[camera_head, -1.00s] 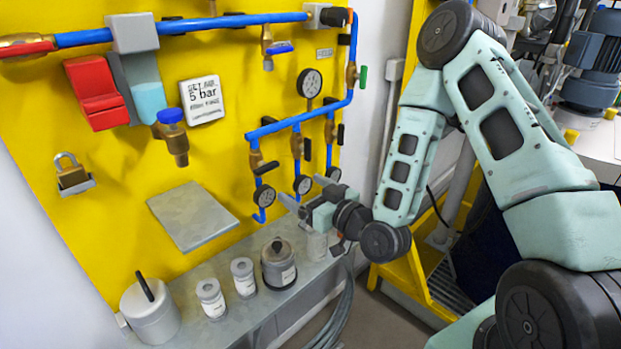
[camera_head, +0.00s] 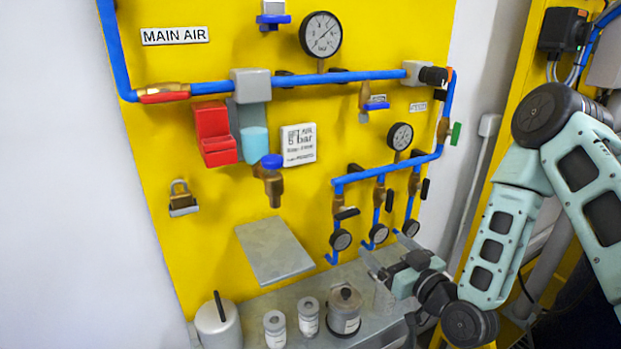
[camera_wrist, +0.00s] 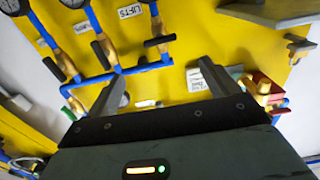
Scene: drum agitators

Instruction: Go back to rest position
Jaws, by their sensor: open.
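My gripper (camera_head: 385,257) is at the lower right of the yellow panel in the head view, in front of the small gauges and above the grey shelf. Its two fingers stand apart with nothing between them. In the wrist view the open fingers (camera_wrist: 160,85) point at the yellow panel, with blue pipes and brass valves beyond them. My pale green arm reaches in from the right side of the head view.
The yellow panel (camera_head: 240,205) carries blue pipes, gauges and a red valve block (camera_head: 214,135). The grey shelf (camera_head: 378,328) below holds several lidded containers, including a dark-lidded pot (camera_head: 344,312). White wall is clear at left.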

